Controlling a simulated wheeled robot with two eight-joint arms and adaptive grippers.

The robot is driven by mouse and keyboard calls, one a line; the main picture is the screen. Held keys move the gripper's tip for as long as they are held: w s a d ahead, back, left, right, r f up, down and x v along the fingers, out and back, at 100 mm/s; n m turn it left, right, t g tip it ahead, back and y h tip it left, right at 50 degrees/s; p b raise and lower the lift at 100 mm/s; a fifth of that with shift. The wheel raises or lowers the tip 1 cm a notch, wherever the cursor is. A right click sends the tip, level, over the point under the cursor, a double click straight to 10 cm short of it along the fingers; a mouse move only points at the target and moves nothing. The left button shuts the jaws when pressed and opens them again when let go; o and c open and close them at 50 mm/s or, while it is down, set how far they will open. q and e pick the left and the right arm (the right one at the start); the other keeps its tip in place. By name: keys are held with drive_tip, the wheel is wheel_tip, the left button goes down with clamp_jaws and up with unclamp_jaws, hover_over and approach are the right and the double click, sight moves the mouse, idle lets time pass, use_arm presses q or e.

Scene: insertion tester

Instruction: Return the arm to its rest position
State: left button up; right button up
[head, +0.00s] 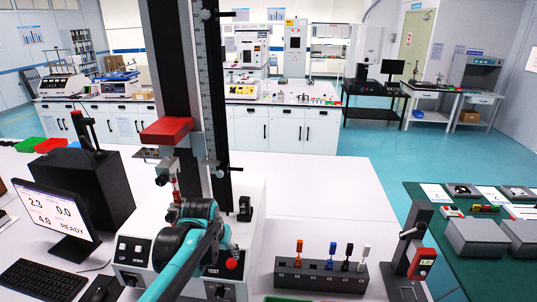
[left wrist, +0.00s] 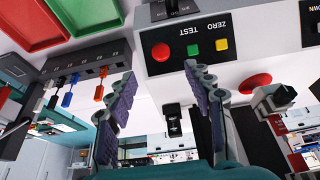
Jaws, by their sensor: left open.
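My left arm (head: 185,265), teal with dark joints, reaches from the bottom of the head view up to the front of the insertion tester (head: 145,255). My left gripper (head: 233,243) is partly hidden by my arm there, close above the TEST panel. In the left wrist view its two purple-padded fingers (left wrist: 160,75) are spread apart with nothing between them. Beyond them shows the tester's panel with ZERO and TEST labels and red, yellow and green buttons (left wrist: 192,50). I cannot tell whether a finger touches the tester. My right gripper is not in view.
The tester's dark column (head: 175,60) with a red block (head: 167,130) rises close by. A black rack (head: 320,278) of coloured plugs and a grey stand (head: 405,265) are to the right. A monitor (head: 58,215) reading READY and a keyboard (head: 40,280) are left.

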use_arm(q)
drive_tip(key=s+f+t+b, duration=0.1)
drive_tip(key=s+f+b, duration=0.4)
drive_tip(key=s, duration=0.5)
drive_tip(key=s+f+t+b, duration=0.1)
drive_tip(key=s+f+b, duration=0.4)
drive_tip(key=s+f, duration=0.3)
drive_tip(key=shift+s+f+t, duration=0.3)
drive_tip(key=shift+s+f, duration=0.1)
drive_tip(key=shift+s, duration=0.65)
idle(2.0)
